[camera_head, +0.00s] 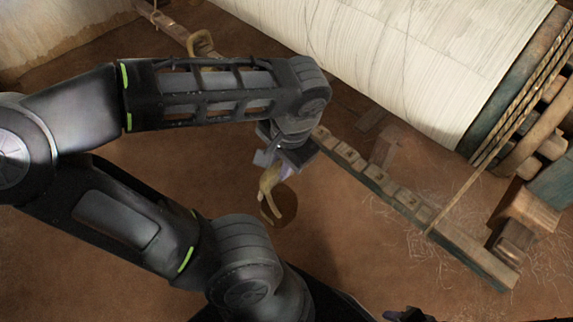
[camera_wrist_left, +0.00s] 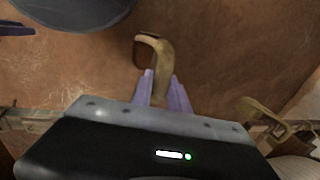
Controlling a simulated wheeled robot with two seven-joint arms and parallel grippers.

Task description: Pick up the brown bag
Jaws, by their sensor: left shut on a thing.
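The brown bag (camera_head: 270,194) shows as a small, tan, curved, hook-like shape hanging below my left gripper (camera_head: 277,166). It also shows in the left wrist view (camera_wrist_left: 157,58), between the purple fingertips. My left gripper is shut on it, and the fingers hide part of it. It appears held above the floor, over a dark round patch. A dark piece (camera_head: 408,314) at the bottom edge of the head view may be my right gripper; its jaws cannot be made out.
A loom roller with white threads (camera_head: 400,60) fills the upper right. A long notched wooden beam (camera_head: 405,203) lies diagonally right of the left gripper. A curved wooden piece (camera_head: 201,43) sits on a bar at the upper left. Brown floor (camera_head: 340,265) is open below.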

